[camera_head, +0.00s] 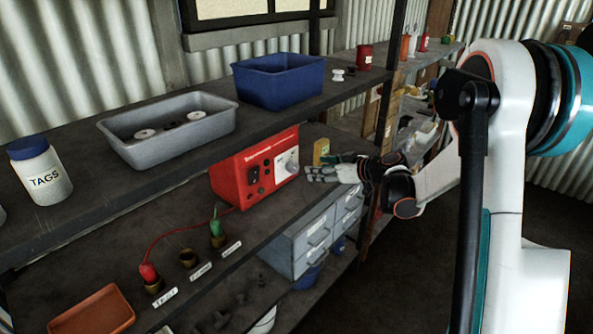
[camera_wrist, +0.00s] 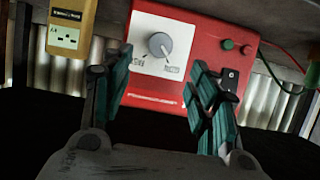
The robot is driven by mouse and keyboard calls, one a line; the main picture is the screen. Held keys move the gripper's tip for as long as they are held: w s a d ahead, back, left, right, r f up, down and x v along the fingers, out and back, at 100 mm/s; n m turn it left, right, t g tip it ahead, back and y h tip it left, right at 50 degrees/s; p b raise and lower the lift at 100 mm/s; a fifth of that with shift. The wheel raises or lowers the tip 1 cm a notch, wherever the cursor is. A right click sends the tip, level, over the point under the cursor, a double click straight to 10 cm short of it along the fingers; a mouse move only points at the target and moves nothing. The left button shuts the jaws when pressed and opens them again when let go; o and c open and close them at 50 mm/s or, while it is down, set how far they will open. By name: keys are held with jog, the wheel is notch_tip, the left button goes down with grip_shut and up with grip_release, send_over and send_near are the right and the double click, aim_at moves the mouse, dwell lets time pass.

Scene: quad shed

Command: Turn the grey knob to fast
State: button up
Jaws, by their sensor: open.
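The grey knob (camera_wrist: 160,45) sits on a white panel (camera_wrist: 148,62) on the front of a red box (camera_wrist: 196,22) in the wrist view. Two words are printed by the knob, too blurred to read surely; its pointer mark is unclear. The red box (camera_head: 240,178) stands on the middle shelf in the head view, its knob facing my gripper. My gripper (camera_head: 312,172) is in front of the panel, a little apart from it. In the wrist view my gripper (camera_wrist: 160,78) is open, its two fingers on either side of the panel, with nothing between them.
A yellow box with a socket (camera_wrist: 68,28) stands beside the red box. A red cable (camera_head: 178,230) runs to plugs in brass sockets on the shelf. Grey drawers (camera_head: 312,240) stand below. A grey tray (camera_head: 150,150) and blue bin (camera_head: 280,85) sit on the shelf above.

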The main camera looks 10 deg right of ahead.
aim_at(296, 168)
jog(key=b+x, duration=0.2)
jog(key=x, duration=0.9)
jog(key=shift+f+b, duration=0.1)
jog(key=shift+b, duration=0.3)
jog(key=c, duration=1.1)
